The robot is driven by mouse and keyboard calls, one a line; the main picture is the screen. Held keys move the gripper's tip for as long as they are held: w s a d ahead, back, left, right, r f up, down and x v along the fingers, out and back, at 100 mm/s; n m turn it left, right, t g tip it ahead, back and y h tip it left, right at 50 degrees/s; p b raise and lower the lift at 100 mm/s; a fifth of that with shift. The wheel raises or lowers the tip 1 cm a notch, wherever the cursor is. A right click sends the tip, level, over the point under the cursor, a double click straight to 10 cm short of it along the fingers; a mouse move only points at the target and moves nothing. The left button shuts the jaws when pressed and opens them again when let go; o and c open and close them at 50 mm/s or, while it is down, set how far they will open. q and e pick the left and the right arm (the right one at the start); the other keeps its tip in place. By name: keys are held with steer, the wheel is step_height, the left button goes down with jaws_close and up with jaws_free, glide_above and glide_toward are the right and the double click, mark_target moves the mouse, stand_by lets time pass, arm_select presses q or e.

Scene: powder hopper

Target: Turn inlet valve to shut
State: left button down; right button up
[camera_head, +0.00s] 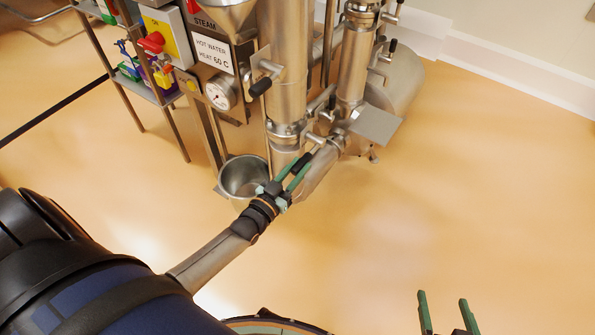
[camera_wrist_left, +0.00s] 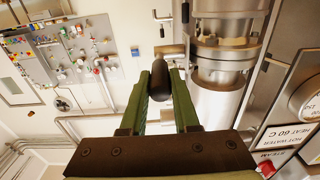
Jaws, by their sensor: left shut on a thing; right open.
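My left gripper (camera_head: 295,166) is shut on a black valve handle (camera_head: 303,161) low on the steel hopper pipework, beside the vertical column. In the left wrist view the black handle (camera_wrist_left: 159,80) lies between the two green fingers, its end pointing toward the camera. Its metal stem (camera_wrist_left: 170,50) shows just beyond the fingers, next to a clamped pipe joint (camera_wrist_left: 225,52). No label marks this valve as the inlet. My right gripper (camera_head: 443,297) is open and empty at the bottom edge of the head view, well away from the machine.
A steel pot (camera_head: 243,177) stands just left of my left gripper. Another black-handled valve (camera_head: 261,87) sits higher on the column. A pressure gauge (camera_head: 220,94) and a hot water sign (camera_head: 213,53) are at upper left. The floor (camera_head: 450,190) at right is clear.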

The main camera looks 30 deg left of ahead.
arm_select(q)
steer(key=shift+f+b, duration=0.6)
steer(key=shift+b, duration=0.1)
steer(key=shift+f+t+b, duration=0.25)
steer(key=shift+t+b, duration=0.15)
steer(key=shift+b, duration=0.05)
steer(key=shift+s, duration=0.1)
arm_select(e)
steer(key=w+r+n+t+y, duration=0.2)
steer(key=w+r+t, duration=0.2)
steer(key=r, duration=1.2)
steer(key=shift+a+n+t+y, duration=0.3)
steer(key=shift+t+y, duration=0.1)
steer(key=shift+t, duration=1.1)
arm_select(q)
steer(key=shift+d+f, duration=0.1)
steer(key=shift+d, duration=0.05)
steer(key=c, duration=1)
jaws_free()
steer(key=o, duration=0.3)
steer(key=shift+r, duration=0.2)
steer(key=shift+o, duration=0.2)
